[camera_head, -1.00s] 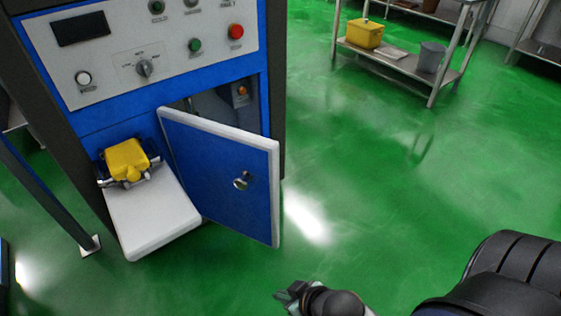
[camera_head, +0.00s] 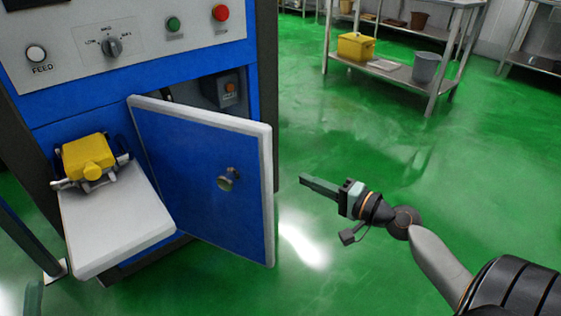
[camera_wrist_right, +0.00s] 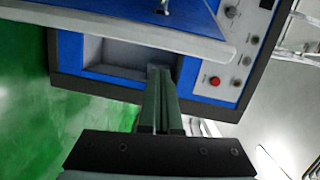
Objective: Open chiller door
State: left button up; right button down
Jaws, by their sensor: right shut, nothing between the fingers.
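The chiller door (camera_head: 200,175) is a blue panel with a white edge, standing ajar on the machine front with a gap along its top. A round metal knob (camera_head: 228,180) is on its face. My right gripper (camera_head: 303,178) is shut and empty, to the right of the door's free edge and apart from it. In the right wrist view the shut fingers (camera_wrist_right: 160,72) point at the opening, and the door (camera_wrist_right: 110,18) crosses the top of the picture. A grey-green tip at the lower left edge may be my left gripper (camera_head: 33,298); its jaws cannot be made out.
A white shelf (camera_head: 115,225) sticks out left of the door, with a yellow block (camera_head: 88,158) in a metal holder at its back. The control panel (camera_head: 70,60) is above. A steel rack (camera_head: 395,75) stands far behind. The green floor right of the door is clear.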

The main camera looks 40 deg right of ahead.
jog(key=w+d+r+m+t+h+p, duration=0.1)
jog(key=w+r+m, duration=0.15)
jog(key=w, duration=0.85)
pick_arm(q)
notch_tip(320, 180, up, 6)
jog(key=s+m+h+p, duration=0.1)
jog(key=s+h+p, duration=0.1)
jog(key=h, duration=0.1)
jog(key=shift+s+f+m, duration=0.15)
jog(key=shift+f+m, duration=0.05)
jog(key=shift+m, duration=0.1)
pick_arm(e)
jog(key=s+a, duration=0.2)
jog(key=a, duration=0.1)
jog(key=shift+s+a+f, duration=0.1)
jog(key=shift+s+a, duration=0.1)
jog(key=shift+s, duration=0.1)
